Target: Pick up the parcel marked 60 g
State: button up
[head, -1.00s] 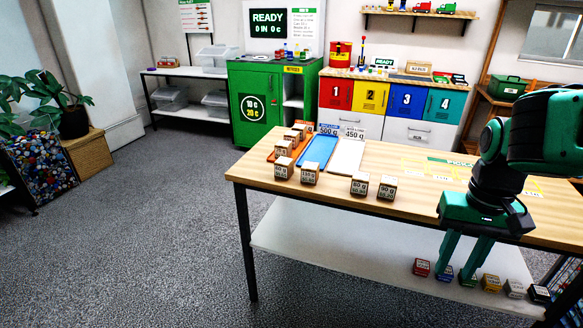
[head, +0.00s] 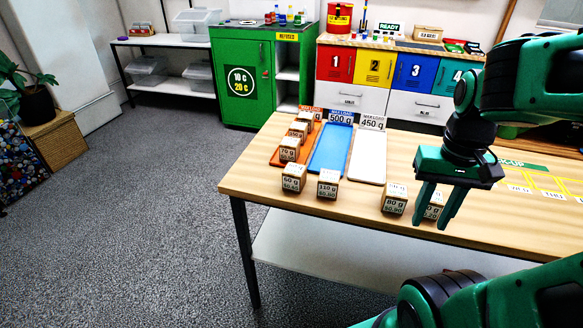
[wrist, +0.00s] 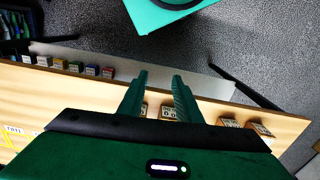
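The parcel whose label appears to read 60 g (head: 294,178) is a small cardboard cube at the left front of the wooden table (head: 246,181). It stands just in front of the orange tray (head: 277,160). My gripper (head: 433,222) is well to its right, above the table's front edge, empty, with its fingers apart. The fingers partly cover a parcel that seems marked 90 g (head: 434,204). In the wrist view my open gripper (wrist: 159,76) points toward the table's edge. Parcels show there beyond the fingers, but their labels are too small to read.
Parcels marked 110 g (head: 328,184) and 80 g (head: 394,198) stand along the front. Several parcels, one marked 70 g (head: 289,149), sit on the orange tray. A blue tray (head: 331,149) and a white tray (head: 368,158) are empty. Small coloured boxes (wrist: 75,67) show below.

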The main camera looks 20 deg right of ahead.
jog(key=shift+w+a, duration=0.25)
jog(key=shift+w, duration=0.1)
jog(key=o, duration=0.8)
jog(key=shift+s+r+n, duration=0.15)
jog(key=shift+r+n, duration=0.15)
jog(key=shift+o, duration=0.4)
jog(key=w+a+n+t, duration=0.1)
jog(key=w+n, duration=0.3)
jog(key=w, duration=0.5)
jog(key=shift+a+r+n, duration=0.3)
jog(key=shift+a+n, duration=0.1)
jog(key=shift+a, duration=0.25)
jog(key=n+t+y, duration=0.2)
jog(key=n+y, duration=0.1)
jog(key=n, duration=0.8)
send_near(298, 170)
jog(key=f, duration=0.2)
jog(key=x, duration=0.4)
jog(key=shift+w+a+f, duration=0.2)
jog(key=shift+w+f, duration=0.05)
jog(key=shift+f, duration=0.05)
jog(key=shift+a+x, duration=0.2)
jog(key=shift+x, duration=2.75)
